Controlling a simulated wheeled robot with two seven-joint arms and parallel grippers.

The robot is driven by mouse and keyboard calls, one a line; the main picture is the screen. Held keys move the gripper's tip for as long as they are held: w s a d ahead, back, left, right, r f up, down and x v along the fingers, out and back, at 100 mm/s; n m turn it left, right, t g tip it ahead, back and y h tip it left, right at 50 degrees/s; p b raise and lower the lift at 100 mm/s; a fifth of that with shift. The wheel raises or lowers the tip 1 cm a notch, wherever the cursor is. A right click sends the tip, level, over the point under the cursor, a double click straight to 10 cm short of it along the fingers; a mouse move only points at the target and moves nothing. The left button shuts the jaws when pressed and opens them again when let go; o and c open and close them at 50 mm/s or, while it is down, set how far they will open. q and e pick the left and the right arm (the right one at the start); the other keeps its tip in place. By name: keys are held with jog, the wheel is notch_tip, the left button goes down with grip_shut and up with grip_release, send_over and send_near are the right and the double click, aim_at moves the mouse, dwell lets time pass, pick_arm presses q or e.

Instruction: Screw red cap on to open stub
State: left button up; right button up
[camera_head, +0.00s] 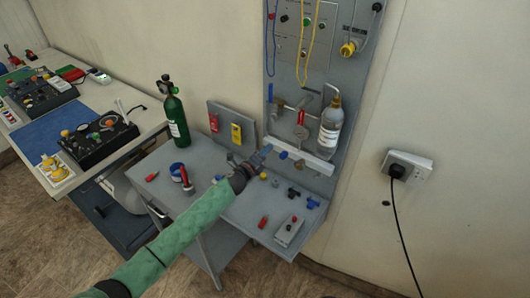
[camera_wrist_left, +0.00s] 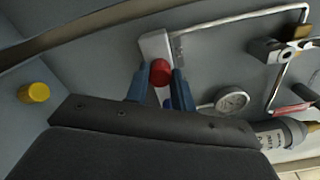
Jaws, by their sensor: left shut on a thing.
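My left gripper (camera_head: 262,153) reaches in to the left end of the pale manifold bar (camera_head: 312,162) on the grey wall panel. In the wrist view its blue fingers (camera_wrist_left: 158,85) are shut on the red cap (camera_wrist_left: 160,72). The cap lies in front of the end of the pale bar (camera_wrist_left: 155,47); I cannot tell whether it touches a stub. The open stub is not clearly visible, hidden by the cap and fingers. In the head view the gripper hides the held cap. My right gripper is not in view.
A grey bottle (camera_head: 330,126) stands by the panel, right of the gripper. A gauge (camera_wrist_left: 232,100) shows in the wrist view. A yellow cap (camera_wrist_left: 38,92), a red part (camera_head: 263,222) and blue fittings (camera_head: 313,203) lie on the shelf. A green cylinder (camera_head: 176,118) stands left.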

pick_arm(q)
jog(key=m+b, duration=0.1)
jog(key=m, duration=0.2)
jog(key=shift+m, duration=0.3)
jog(key=shift+m+b, duration=0.45)
jog(key=shift+m, duration=1.25)
jog(key=m, duration=0.3)
